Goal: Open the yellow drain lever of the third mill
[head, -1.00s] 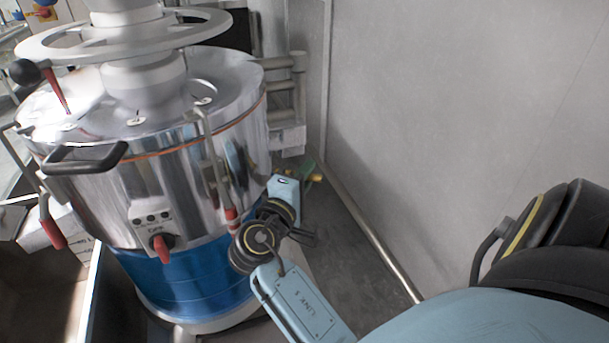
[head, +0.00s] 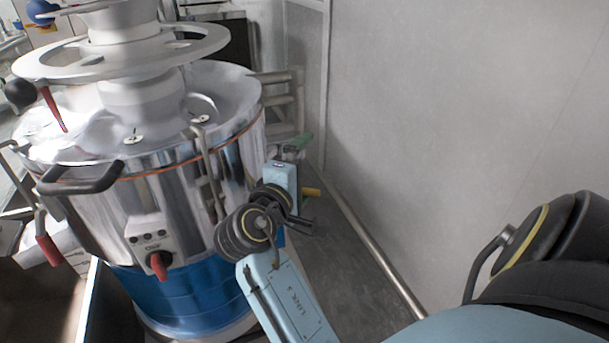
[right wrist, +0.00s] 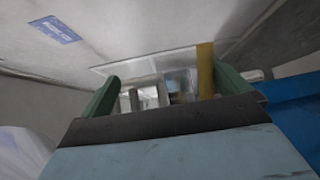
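The mill in front of me is a polished steel drum (head: 100,215) on a blue base (head: 190,292). Its yellow lever (head: 312,192) shows only as a short piece at the mill's right rear side, just right of my right arm. My right gripper (head: 298,142) shows as green finger parts behind the drum, above the yellow piece. In the right wrist view the green fingers (right wrist: 168,92) stand apart. A yellow bar (right wrist: 205,70) stands between them, close beside the right finger; I cannot tell whether they touch. My left gripper is not in view.
A grey wall (head: 460,120) closes off the right, with a pipe (head: 375,248) along its foot. Narrow floor (head: 335,265) lies between mill and wall. The mill has a black handle (head: 80,180) and a red knob (head: 159,265). Metal pipes (head: 280,105) stand behind.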

